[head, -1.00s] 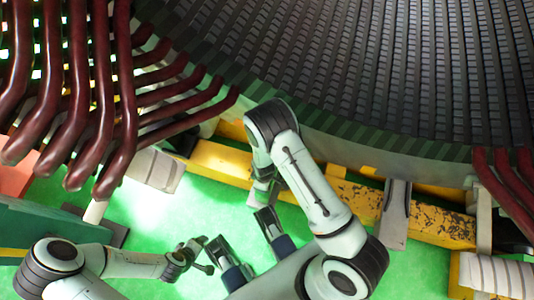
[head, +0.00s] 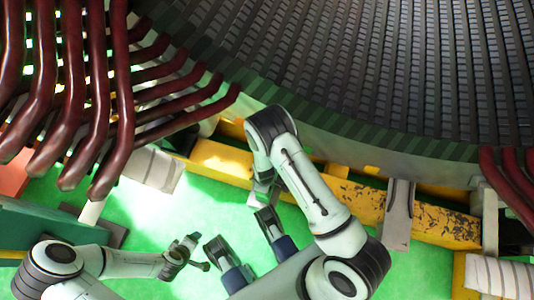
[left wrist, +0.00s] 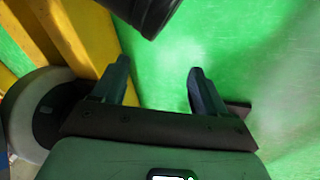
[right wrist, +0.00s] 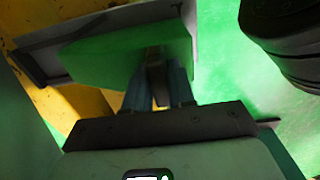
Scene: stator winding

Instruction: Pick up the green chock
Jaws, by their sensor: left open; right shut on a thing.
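The green chock (right wrist: 125,55) fills the upper middle of the right wrist view, with a flat green face. My right gripper (right wrist: 160,85) is shut on it at a narrow grey part between the fingertips. A pale grey plate shows right behind the chock; I cannot tell whether they touch. In the head view my right gripper (head: 264,190) is beside the yellow beam, and the chock is too small to make out there. My left gripper (left wrist: 160,75) is open and empty above the green floor; in the head view it is at the lower left (head: 192,243).
The yellow beam (head: 345,195) runs below the large curved stator (head: 370,80). Dark red bent bars (head: 105,100) hang at the upper left. A grey bracket (head: 398,215) stands at the beam.

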